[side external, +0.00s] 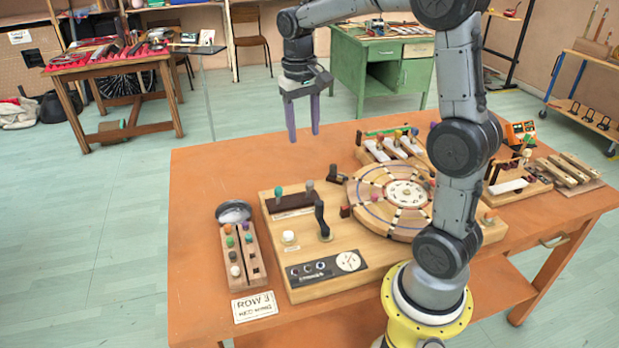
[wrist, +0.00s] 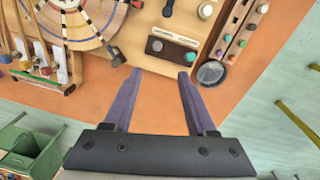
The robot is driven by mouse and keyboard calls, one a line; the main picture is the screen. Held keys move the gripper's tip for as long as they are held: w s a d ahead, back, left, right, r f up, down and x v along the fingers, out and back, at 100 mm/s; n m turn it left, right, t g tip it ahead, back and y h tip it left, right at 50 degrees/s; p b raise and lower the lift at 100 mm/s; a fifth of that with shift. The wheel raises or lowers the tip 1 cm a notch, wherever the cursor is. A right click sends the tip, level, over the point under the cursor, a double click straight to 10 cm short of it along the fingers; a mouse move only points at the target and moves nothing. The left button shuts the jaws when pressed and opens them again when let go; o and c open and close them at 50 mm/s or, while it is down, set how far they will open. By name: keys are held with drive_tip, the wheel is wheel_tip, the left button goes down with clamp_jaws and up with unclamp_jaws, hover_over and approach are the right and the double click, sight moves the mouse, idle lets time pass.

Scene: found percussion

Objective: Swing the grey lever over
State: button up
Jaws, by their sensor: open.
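The grey-knobbed lever (side external: 309,186) stands at the right end of a dark slotted plate (side external: 291,202) on the wooden board. A teal-knobbed lever (side external: 279,193) stands at the plate's left end. In the wrist view the grey knob (wrist: 157,45) and the teal knob (wrist: 191,58) sit on the same dark plate, just beyond the fingertips. My gripper (side external: 304,137) is open and empty, fingers pointing down, in the air above and behind the plate. Its purple fingers also show in the wrist view (wrist: 160,75), apart from both levers.
A black lever (side external: 322,222) and a white button (side external: 288,238) stand in front of the plate. A round wooden wheel (side external: 367,198) with dark blocks lies to the right. A narrow peg rack (side external: 254,262) with a metal dish (side external: 233,212) is at left. The table's back-left area is bare.

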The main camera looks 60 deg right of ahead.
sight(310, 182)
drive_tip(key=f, duration=0.4)
drive_tip(key=d+f, duration=0.1)
drive_tip(key=f, duration=0.9)
drive_tip(key=shift+s+d+f, duration=0.2)
drive_tip(key=shift+s+f, duration=0.05)
drive_tip(key=shift+s, duration=0.15)
clamp_jaws()
